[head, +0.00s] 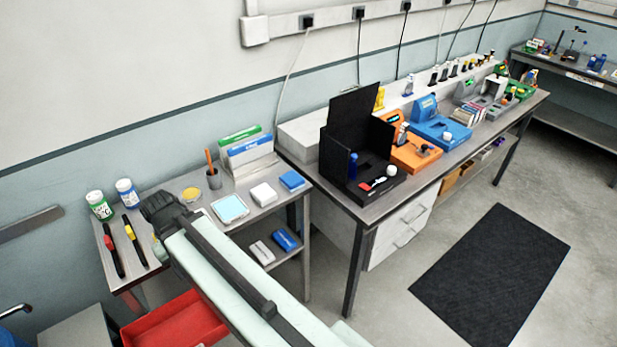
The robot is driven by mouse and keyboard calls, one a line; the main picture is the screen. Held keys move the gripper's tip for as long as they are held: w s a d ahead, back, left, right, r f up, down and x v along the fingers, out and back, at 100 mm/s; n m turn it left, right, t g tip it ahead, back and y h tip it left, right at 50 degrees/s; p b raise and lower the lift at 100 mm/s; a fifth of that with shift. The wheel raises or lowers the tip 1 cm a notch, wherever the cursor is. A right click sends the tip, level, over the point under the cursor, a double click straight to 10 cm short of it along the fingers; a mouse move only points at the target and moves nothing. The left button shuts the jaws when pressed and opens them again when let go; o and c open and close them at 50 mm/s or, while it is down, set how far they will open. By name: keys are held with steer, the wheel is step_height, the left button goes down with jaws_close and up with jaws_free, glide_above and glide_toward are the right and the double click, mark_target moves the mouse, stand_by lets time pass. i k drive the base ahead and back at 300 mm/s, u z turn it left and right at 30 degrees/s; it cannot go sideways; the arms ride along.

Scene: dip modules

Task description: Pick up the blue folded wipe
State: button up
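A small blue block-like item (292,181), which looks like the blue folded wipe, lies flat on the small steel table (170,190) near its right edge. A similar white folded item (263,194) lies just left of it. Another blue item (286,240) lies on the lower shelf, too small to identify. My gripper (160,206) is the dark end of my pale arm, over the left part of the table, well left of the blue item and apart from it. Whether its fingers are open or shut does not show.
Near the blue item are a light-blue pad in a tray (230,208), upright file boxes (248,152) and a pen cup (213,177). Two bottles (127,193) stand at the left. A red bin (175,320) sits below. A long bench (455,150) stands right.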

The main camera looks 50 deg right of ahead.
mark_target(292, 181)
steer(key=u, duration=2.45)
steer(key=k, duration=1.4)
steer(key=z, duration=1.15)
steer(key=i, duration=0.9)
steer(key=u, duration=0.05)
